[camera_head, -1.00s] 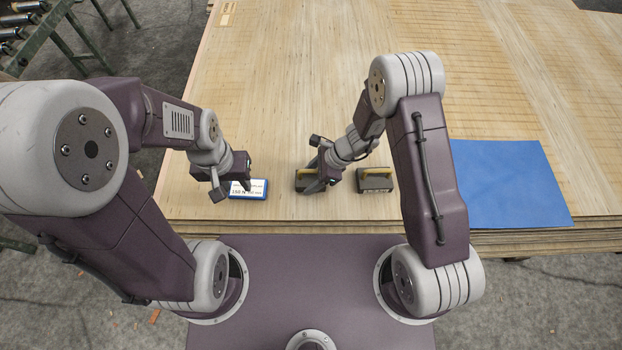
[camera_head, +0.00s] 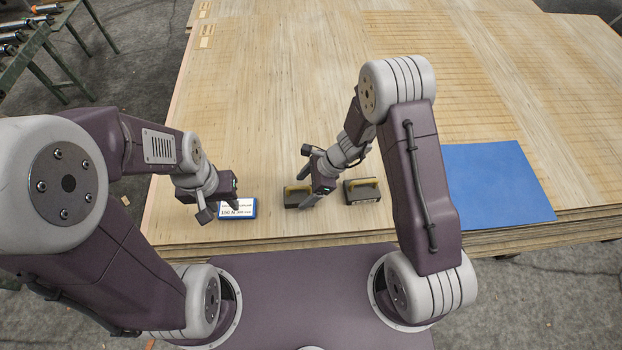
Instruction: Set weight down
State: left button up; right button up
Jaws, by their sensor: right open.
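A dark block weight with a yellow handle (camera_head: 297,197) sits on the veneer stack (camera_head: 400,30). A second one (camera_head: 361,191) sits just to its right. My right gripper (camera_head: 318,186) is open at the right end of the first weight and hides part of it; I cannot tell if they touch. A blue-edged block with a white printed label (camera_head: 238,209) lies on the stack to the left. My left gripper (camera_head: 222,198) is at this block's left end; its fingers are too unclear to tell open from shut.
A flat blue sheet (camera_head: 500,185) lies on the right of the stack, beyond my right arm. The stack's near edge runs close in front of my base. A green roller stand (camera_head: 40,50) is at the far left. The stack behind the weights is clear.

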jog(key=p+v, duration=0.2)
jog(key=v, duration=0.6)
jog(key=shift+d+r, duration=0.2)
jog(key=shift+r, duration=0.15)
jog(key=s+d+r+n+h, duration=0.3)
jog(key=s+d+r+n, duration=0.1)
jog(key=n, duration=0.5)
jog(key=s+d+r+n+t+h, duration=0.1)
jog(key=s+d+r+n+h, duration=0.1)
jog(key=s+d+r+n, duration=0.3)
jog(key=d+n, duration=0.3)
jog(key=shift+s+r+n+h, duration=0.25)
jog(key=shift+s+n+h, duration=0.15)
